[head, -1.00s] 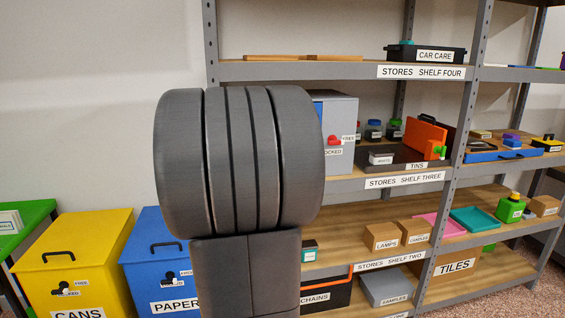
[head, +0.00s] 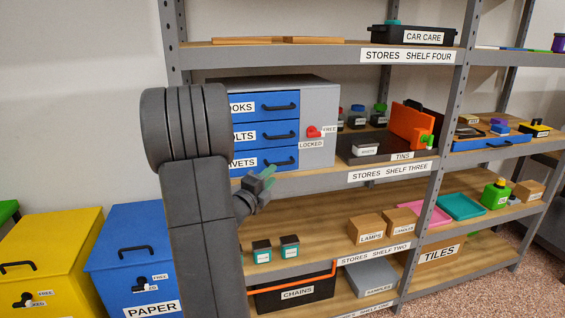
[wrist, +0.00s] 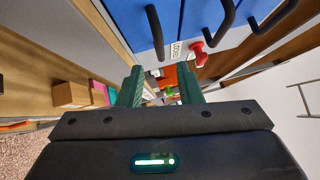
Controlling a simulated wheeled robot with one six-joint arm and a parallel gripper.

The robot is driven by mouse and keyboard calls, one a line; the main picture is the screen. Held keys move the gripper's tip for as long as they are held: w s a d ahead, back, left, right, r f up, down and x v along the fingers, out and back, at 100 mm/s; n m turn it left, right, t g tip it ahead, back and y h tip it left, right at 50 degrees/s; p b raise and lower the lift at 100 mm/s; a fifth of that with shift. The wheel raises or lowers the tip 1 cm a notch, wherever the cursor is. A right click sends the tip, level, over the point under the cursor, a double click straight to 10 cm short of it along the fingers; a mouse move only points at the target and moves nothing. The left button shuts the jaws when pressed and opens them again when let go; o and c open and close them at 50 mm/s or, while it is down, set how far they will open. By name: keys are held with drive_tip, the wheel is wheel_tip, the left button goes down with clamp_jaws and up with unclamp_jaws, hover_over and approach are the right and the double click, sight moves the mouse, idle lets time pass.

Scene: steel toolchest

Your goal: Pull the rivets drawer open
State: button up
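The rivets drawer (head: 262,160) is the lowest of the blue drawers in a grey toolchest (head: 318,95) on shelf three. It looks shut, and its left part is hidden behind my arm. Its black bar handle (head: 282,163) shows near the front's right side; in the wrist view the nearest handle (wrist: 155,30) lies beyond my fingers. My gripper (head: 266,178) has its green fingers apart with nothing between them, just below and in front of that handle, not touching it.
The hooks (head: 265,105) and bolts (head: 265,133) drawers above look shut. The shelf three edge (head: 375,173) runs just below the chest. An orange case (head: 410,125) stands to the right.

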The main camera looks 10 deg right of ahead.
sight(283, 164)
drive_tip(key=p+x, duration=0.1)
drive_tip(key=x, duration=0.7)
drive_tip(key=shift+c, duration=0.2)
clamp_jaws()
